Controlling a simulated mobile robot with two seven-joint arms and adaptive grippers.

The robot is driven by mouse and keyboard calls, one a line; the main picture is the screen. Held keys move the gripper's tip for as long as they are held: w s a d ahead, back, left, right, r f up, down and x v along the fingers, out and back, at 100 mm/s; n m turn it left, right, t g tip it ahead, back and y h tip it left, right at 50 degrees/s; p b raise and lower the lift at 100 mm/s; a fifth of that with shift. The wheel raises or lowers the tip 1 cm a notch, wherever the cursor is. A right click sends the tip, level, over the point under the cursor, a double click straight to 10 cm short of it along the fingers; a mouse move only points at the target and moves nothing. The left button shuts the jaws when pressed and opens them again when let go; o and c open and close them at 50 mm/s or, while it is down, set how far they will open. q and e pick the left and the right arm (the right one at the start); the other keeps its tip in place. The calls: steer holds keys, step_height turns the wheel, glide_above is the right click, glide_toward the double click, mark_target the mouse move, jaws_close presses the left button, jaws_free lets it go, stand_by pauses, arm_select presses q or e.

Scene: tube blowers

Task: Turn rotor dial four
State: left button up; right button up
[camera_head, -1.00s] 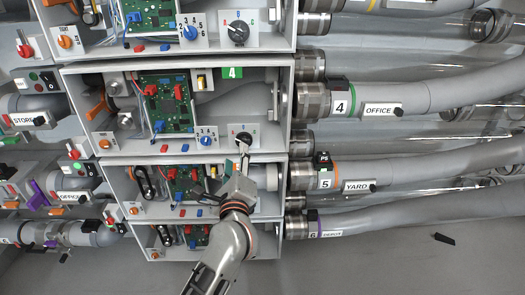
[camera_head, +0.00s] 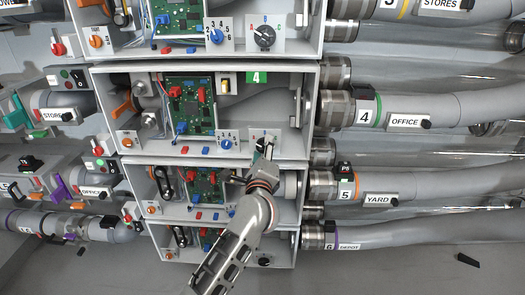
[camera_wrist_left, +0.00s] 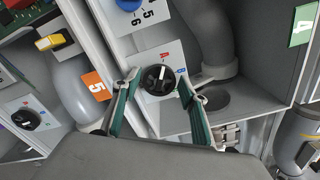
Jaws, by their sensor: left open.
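Rotor dial four is a black round knob on a white plate with a red A and a blue B. In the head view its plate (camera_head: 264,134) is at the lower right of the box with the green 4 label (camera_head: 256,77), and my left gripper (camera_head: 262,153) largely hides the knob. In the left wrist view the knob (camera_wrist_left: 157,80) shows clearly. My left gripper (camera_wrist_left: 159,90) is open, with one green-lined finger on each side of the knob. I cannot tell whether the fingers touch it. My right gripper is not in view.
Box four also holds a green circuit board (camera_head: 188,107) and a blue numbered dial (camera_head: 226,144). Similar boxes lie directly above and below. A grey OFFICE tube (camera_head: 455,108) runs off to the right. An orange 5 label (camera_wrist_left: 96,85) shows in the left wrist view.

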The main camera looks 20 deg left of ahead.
arm_select(q)
steer(key=shift+c, duration=0.4)
steer(key=c, duration=0.7)
